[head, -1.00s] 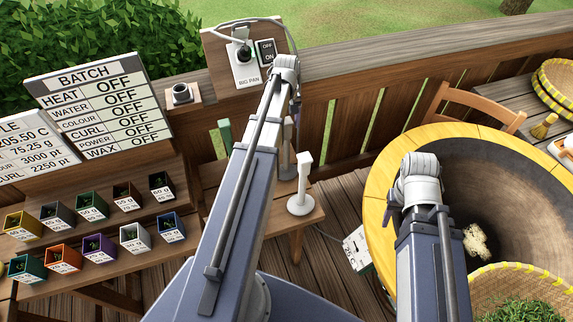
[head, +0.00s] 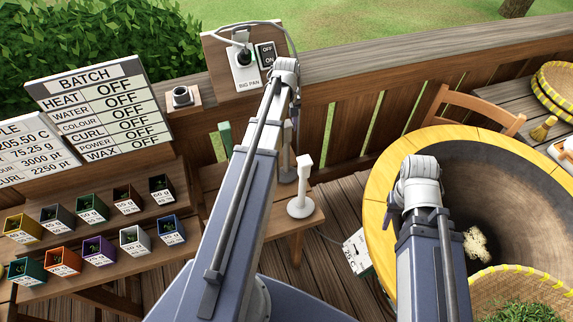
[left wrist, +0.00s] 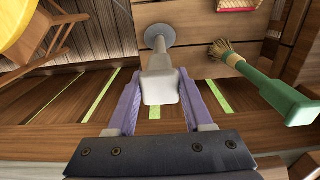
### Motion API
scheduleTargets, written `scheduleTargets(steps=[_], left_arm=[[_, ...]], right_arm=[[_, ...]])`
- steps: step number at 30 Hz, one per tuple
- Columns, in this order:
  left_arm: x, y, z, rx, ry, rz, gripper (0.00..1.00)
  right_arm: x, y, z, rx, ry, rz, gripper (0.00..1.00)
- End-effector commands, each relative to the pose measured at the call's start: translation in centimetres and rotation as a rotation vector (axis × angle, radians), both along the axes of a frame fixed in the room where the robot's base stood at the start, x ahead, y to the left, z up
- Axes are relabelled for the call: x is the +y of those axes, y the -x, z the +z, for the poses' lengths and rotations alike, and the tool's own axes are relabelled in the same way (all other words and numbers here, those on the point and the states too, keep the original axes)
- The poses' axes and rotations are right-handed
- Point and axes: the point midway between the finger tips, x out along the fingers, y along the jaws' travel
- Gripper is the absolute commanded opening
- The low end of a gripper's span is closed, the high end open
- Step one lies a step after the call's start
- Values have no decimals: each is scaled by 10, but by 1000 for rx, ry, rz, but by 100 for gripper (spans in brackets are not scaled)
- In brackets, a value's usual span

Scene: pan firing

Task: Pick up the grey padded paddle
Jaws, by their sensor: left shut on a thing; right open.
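The grey padded paddle (left wrist: 172,37) stands with its round grey pad down on the small wooden table. In the left wrist view its pale handle end lies between the two purple fingers of my left gripper (left wrist: 158,92), which is shut on it.
The wooden fence (head: 345,110) runs behind. The big pan (head: 378,195) with its yellow rim is at the right, a basket (head: 530,280) in front.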

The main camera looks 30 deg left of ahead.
Motion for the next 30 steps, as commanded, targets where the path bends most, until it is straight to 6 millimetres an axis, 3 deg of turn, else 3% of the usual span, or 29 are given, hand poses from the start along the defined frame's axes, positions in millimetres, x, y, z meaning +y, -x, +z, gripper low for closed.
scheduleTargets(steps=[17,23,30], left_arm=[[0,0,3,0,0,0,0],[0,0,18,0,0,0,0],[0,0,51,0,0,0,0]], right_arm=[[0,0,3,0,0,0,50],[0,0,18,0,0,0,50],[0,0,51,0,-1,-4,50]])
